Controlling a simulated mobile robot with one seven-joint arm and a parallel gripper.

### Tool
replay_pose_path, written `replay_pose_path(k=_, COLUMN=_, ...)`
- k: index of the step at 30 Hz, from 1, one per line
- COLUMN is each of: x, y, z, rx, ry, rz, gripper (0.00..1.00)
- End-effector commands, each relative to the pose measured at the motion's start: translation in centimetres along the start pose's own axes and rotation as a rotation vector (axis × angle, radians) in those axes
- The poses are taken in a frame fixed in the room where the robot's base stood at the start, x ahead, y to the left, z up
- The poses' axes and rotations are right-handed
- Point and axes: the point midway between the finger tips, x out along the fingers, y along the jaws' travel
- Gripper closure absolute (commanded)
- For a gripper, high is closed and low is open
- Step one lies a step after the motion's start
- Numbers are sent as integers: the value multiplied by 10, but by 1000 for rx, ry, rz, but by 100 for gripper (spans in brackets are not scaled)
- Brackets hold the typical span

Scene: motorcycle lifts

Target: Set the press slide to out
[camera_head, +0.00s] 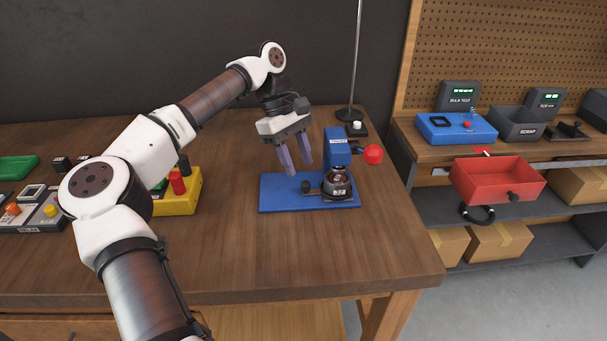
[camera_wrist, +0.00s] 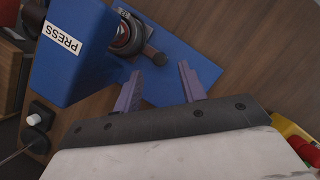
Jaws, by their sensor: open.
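The press (camera_head: 338,150) is a blue machine with a blue base plate (camera_head: 278,193) and a red ball on a lever (camera_head: 373,154) at its right. A dark round slide piece (camera_head: 338,184) sits low at the press, with a dark knob (camera_head: 306,187) on its left. In the wrist view the press head (camera_wrist: 75,50) carries a PRESS label, and the knob (camera_wrist: 156,56) lies just beyond my fingertips. My gripper (camera_head: 299,170) is open and empty above the base plate, left of the press head and close to the knob, fingers pointing down. The press head partly hides the slide.
The wooden table front is clear.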

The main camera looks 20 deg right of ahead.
Motion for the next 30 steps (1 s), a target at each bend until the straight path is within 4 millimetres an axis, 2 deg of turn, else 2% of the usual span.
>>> replay_pose_path(k=3, x=21, y=-1, z=0, rx=-1, ry=-1, rz=-1, gripper=59)
replay_pose_path(k=9, x=44, y=0, z=0, rx=0, ry=0, rz=-1, gripper=59)
replay_pose_path(k=20, x=50, y=0, z=0, rx=-1, ry=1, rz=1, gripper=59)
replay_pose_path(k=30, x=49, y=0, z=0, rx=-1, ry=1, rz=1, gripper=100)
